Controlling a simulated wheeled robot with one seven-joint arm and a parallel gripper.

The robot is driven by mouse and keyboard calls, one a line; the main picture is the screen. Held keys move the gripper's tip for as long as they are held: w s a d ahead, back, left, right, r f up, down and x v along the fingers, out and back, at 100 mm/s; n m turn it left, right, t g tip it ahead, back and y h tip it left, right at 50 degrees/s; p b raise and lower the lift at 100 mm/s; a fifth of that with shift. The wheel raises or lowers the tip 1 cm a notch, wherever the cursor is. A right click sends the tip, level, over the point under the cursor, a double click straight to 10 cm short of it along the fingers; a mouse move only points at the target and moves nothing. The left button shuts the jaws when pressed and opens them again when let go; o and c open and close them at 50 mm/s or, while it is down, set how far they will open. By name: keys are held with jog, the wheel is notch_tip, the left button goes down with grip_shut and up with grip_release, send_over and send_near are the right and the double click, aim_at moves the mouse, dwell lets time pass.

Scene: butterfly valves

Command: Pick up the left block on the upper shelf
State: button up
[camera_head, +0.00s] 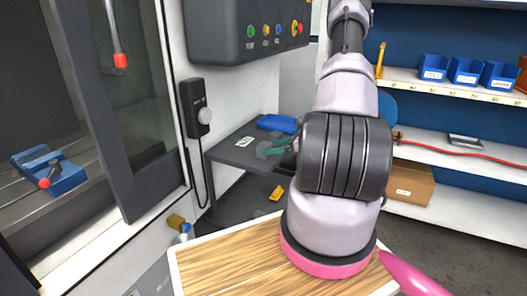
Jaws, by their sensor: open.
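No block on an upper shelf can be clearly made out. The white upper shelf (450,88) of the blue-backed rack is at the right, partly behind my arm. A thin yellow item (381,60) stands at its visible left end, and an orange item (522,76) is cut off at the right edge. A grey stand (228,153) left of my arm holds a blue item (277,123) and a small teal item (272,149), partly hidden by my arm. My arm rises through the middle of the view. My gripper is not seen.
Several blue bins (466,71) sit on the upper shelf. A cardboard box (410,184) and a red cable (465,157) are lower on the rack. A machine with an open door (128,110) and a control panel (248,30) flank the stand.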

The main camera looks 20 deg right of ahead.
aim_at(269, 147)
jog(key=x, duration=0.5)
jog(key=shift+w+f, duration=0.1)
jog(key=shift+f, duration=0.05)
grip_shut()
